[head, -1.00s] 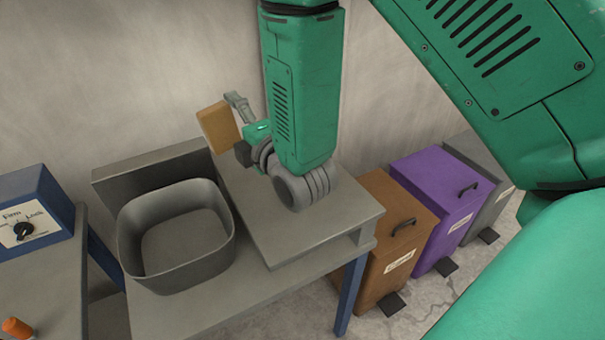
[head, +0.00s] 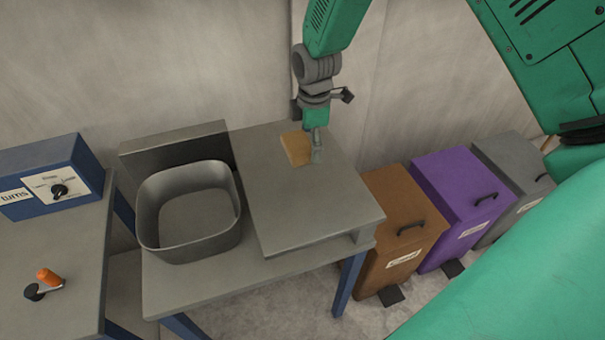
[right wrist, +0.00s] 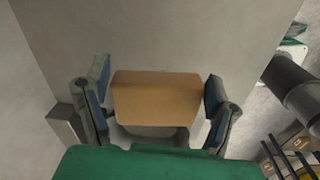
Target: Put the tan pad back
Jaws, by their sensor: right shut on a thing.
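The tan pad (head: 296,148) is a small tan block at the far part of the grey raised shelf (head: 300,200) on the table. My right gripper (head: 314,152) points down and is shut on the pad. In the right wrist view the pad (right wrist: 156,98) lies between the two fingers of my right gripper (right wrist: 158,100). I cannot tell whether the pad touches the shelf or hangs just above it. My left gripper is not in view.
A grey open tub (head: 188,240) stands left of the shelf. A blue control box (head: 40,178) with a dial and an orange-handled crank (head: 48,277) are on the left table. Brown (head: 395,225), purple (head: 460,205) and grey (head: 512,185) bins stand at right. The shelf's near part is clear.

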